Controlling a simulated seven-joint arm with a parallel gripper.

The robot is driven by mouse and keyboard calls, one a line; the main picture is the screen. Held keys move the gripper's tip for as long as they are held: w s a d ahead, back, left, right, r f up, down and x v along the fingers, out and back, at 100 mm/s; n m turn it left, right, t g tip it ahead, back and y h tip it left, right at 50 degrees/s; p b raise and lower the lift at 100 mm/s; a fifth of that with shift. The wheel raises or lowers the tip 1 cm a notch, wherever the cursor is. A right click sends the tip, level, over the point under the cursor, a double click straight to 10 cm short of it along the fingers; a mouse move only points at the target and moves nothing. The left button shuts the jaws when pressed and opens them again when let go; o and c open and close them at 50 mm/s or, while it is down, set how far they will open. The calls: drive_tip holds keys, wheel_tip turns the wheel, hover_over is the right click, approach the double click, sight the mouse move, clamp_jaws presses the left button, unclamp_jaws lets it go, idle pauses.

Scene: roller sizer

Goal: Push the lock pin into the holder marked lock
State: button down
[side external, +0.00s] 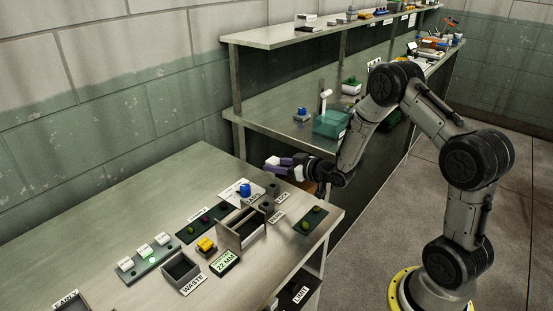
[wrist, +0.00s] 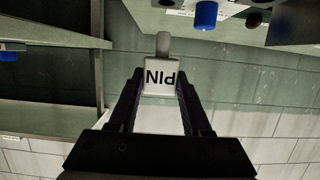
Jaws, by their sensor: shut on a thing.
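My gripper (wrist: 162,80) is shut on the lock pin (wrist: 161,78), a pale block marked PIN, upside down in the wrist view, with a grey round shank (wrist: 163,43) pointing away from the fingers. In the side view my gripper (side external: 277,163) is above the back right part of the bench; the pin is too small there to make out clearly. The holder marked lock (side external: 272,187) is a small dark round piece beside the LOCK label (side external: 283,197), below my gripper in the picture. The pin is apart from it.
A shelf unit with a teal bin (side external: 330,124) stands behind.

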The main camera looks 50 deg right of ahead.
sight(277, 188)
drive_tip(key=shift+f, duration=0.9)
drive_tip(key=shift+f, duration=1.75)
idle(0.9)
drive_tip(key=shift+r, duration=0.15)
drive_tip(key=shift+r, duration=1.2)
drive_tip(key=shift+f, duration=1.35)
idle(0.9)
drive_tip(key=shift+c, duration=1.3)
unclamp_jaws()
drive_tip(key=shift+s, duration=0.2)
